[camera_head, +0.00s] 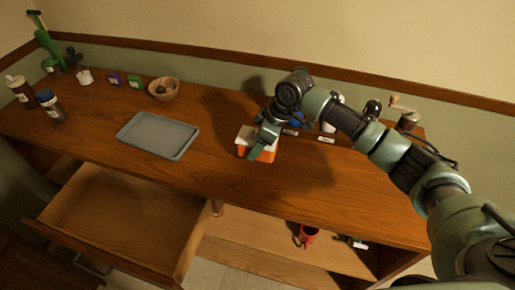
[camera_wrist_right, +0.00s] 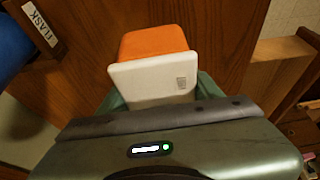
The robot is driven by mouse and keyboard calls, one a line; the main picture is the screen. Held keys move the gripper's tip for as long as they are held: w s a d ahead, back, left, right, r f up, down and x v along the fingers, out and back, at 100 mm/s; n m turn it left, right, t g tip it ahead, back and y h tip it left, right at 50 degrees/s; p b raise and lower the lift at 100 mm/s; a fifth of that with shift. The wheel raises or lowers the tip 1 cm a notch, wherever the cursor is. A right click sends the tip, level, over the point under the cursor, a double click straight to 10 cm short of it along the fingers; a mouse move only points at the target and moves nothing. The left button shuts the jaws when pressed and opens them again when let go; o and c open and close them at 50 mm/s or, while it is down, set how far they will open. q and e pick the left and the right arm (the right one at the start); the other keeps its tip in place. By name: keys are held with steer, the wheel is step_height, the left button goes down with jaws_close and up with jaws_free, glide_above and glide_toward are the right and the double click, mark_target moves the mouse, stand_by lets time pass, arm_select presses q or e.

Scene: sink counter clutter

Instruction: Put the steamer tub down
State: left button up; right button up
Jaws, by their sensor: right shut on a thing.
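The steamer tub appears to be the orange and white box (camera_head: 243,148) near the middle of the wooden counter. It also shows in the right wrist view, with an orange body (camera_wrist_right: 155,42) and a white face (camera_wrist_right: 152,78). My right gripper (camera_head: 256,152) is shut on it, with green fingers on either side of the white part in the wrist view. The gripper and wrist hide part of the tub in the head view. I cannot tell whether the tub touches the counter or hangs just above it. My left gripper is not in view.
A grey tray (camera_head: 158,136) lies left of the tub on the counter (camera_head: 205,185). A wooden bowl (camera_head: 164,88), bottles (camera_head: 52,106) and small boxes stand farther left. Labelled items and a grinder (camera_head: 405,116) stand behind my right arm. An open drawer (camera_head: 125,220) juts out below. The counter front is clear.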

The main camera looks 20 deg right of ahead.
step_height(320, 180, down, 3)
steer(key=shift+f, duration=0.15)
steer(key=o, duration=1.6)
steer(key=shift+o, duration=0.2)
steer(key=b+v, duration=0.1)
steer(key=v, duration=1.1)
steer(key=shift+d, duration=0.1)
steer(key=shift+s, duration=0.1)
